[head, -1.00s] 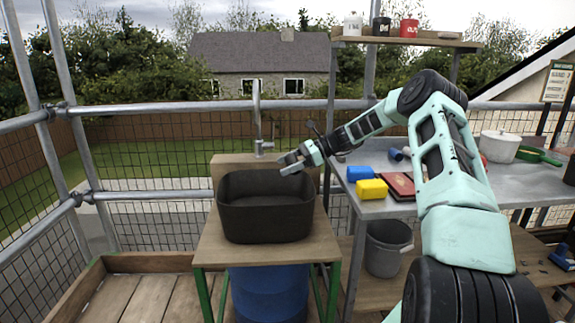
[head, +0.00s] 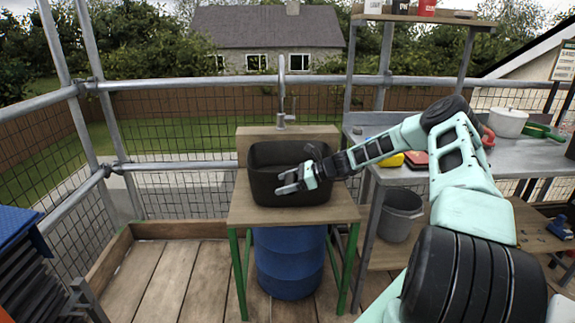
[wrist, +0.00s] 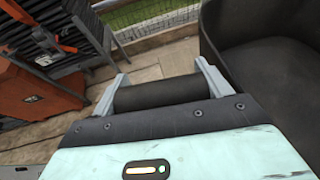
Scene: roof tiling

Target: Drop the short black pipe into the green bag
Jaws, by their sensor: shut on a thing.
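My gripper (head: 283,183) is shut on the short black pipe (wrist: 160,93). In the wrist view the pipe lies crosswise between the two pale fingers (wrist: 161,70). In the head view the gripper shows in front of the black basin (head: 255,192); the pipe cannot be made out there. In the wrist view the basin (wrist: 262,85) is at the right, apart from the fingers. I see no green bag in either view.
A wooden stand (head: 240,214) holds the basin, with a blue barrel (head: 290,262) below. A grey bucket (head: 400,216) stands to the right under the bench. Floor planks (head: 165,275) between are clear.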

